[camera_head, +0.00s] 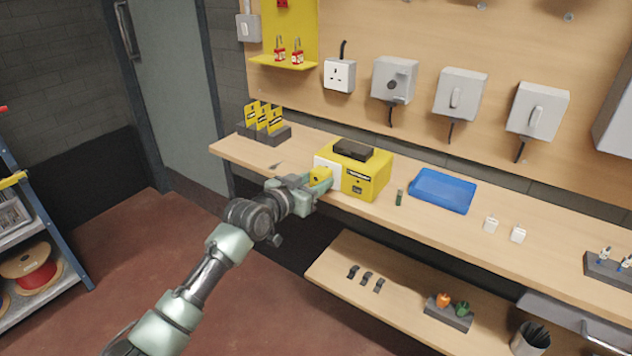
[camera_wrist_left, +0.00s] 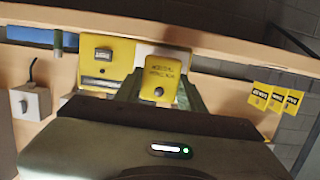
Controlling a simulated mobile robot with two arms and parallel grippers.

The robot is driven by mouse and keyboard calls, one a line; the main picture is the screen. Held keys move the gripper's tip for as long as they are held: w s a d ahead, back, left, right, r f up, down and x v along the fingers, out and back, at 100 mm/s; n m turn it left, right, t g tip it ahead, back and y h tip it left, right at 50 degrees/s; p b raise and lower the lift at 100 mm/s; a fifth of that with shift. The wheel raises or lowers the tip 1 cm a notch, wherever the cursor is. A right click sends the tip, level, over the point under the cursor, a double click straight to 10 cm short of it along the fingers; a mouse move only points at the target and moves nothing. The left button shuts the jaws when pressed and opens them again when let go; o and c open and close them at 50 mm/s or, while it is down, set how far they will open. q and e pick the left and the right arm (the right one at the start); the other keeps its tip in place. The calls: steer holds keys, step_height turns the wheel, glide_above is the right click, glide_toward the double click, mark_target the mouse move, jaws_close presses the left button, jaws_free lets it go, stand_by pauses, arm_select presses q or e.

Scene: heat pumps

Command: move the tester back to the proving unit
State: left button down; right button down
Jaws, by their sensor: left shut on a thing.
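The proving unit (camera_head: 367,182) is a yellow box with a dark block on top, standing on the wooden bench. A white plate (camera_head: 334,168) shows at its left side. My left gripper (camera_head: 317,186) is shut on the small yellow tester (camera_head: 320,175), right in front of that white plate. In the left wrist view, which is upside down, the tester (camera_wrist_left: 160,78) sits between the fingers, overlapping the white plate beside the proving unit (camera_wrist_left: 106,60). I cannot tell whether the tester touches the plate. My right gripper is not in view.
Yellow cards (camera_head: 264,118) stand in a dark holder at the bench's left end. A small green item (camera_head: 399,197) and a blue tray (camera_head: 443,191) lie right of the proving unit. Grey switch boxes (camera_head: 460,94) hang on the board above. A lower shelf (camera_head: 400,291) runs beneath.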

arm_select(q)
steer(key=shift+w+d, duration=0.15)
steer(key=shift+w, duration=0.05)
stand_by(0.4)
steer(key=c, duration=1.1)
jaws_free()
steer(key=shift+r, duration=0.1)
steer(key=shift+o, duration=0.7)
steer(key=shift+w, duration=0.1)
steer(key=shift+f+p+v, duration=0.1)
steer(key=shift+p+v, duration=0.35)
steer(key=shift+v, duration=0.15)
steer(key=shift+f+p+v, duration=0.15)
steer(key=shift+p+v, duration=0.3)
steer(key=shift+v, duration=0.15)
steer(key=f+p+v, duration=0.2)
steer(key=p+v, duration=0.4)
steer(key=v, duration=0.5)
steer(key=shift+s+a+p, duration=0.25)
steer(key=shift+s+p, duration=0.05)
steer(key=shift+s, duration=0.1)
